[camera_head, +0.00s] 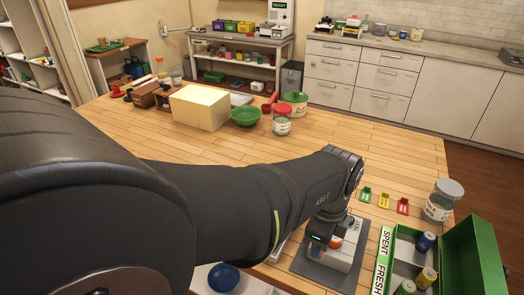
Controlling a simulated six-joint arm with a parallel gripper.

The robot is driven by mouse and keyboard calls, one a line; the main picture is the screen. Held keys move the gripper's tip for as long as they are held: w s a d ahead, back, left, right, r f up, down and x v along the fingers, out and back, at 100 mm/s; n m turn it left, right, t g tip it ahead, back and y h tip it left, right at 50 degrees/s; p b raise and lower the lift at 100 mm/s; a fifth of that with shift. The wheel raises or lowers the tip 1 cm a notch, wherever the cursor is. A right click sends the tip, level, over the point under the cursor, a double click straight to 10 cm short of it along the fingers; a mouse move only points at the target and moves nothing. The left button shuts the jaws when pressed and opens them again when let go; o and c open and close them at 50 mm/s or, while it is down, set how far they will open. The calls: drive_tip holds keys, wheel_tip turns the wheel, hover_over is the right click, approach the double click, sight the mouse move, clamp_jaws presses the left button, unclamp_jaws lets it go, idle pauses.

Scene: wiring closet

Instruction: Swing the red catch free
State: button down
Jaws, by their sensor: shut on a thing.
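A white and grey device (350,245) sits on a dark grey mat (300,268) near the front edge of the wooden table. A small orange-red part, which looks like the red catch (335,242), shows on the device right beside my gripper. My gripper (318,252) reaches down over the left side of the device and is shut on what appears to be this catch. The fingertips and most of the catch are hidden by the gripper body, so I cannot tell the catch's angle.
An open green box (474,262) marked SPENT and FRESH holds several cells at the right. Green, yellow and red tags (402,206) and a lidded jar (442,200) stand behind it. A cream block (199,107), green bowl (245,116) and red-lidded jar (282,121) are farther back. The table middle is clear.

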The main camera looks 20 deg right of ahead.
drive_tip(key=shift+w+a+m, duration=0.2)
drive_tip(key=shift+m, duration=0.2)
idle(0.3)
drive_tip(key=c, duration=1.2)
unclamp_jaws()
wheel_tip(320, 180, up, 17)
drive_tip(key=shift+r, duration=0.2)
wheel_tip(320, 180, down, 18)
drive_tip(key=shift+r, duration=0.25)
drive_tip(key=shift+r, duration=0.1)
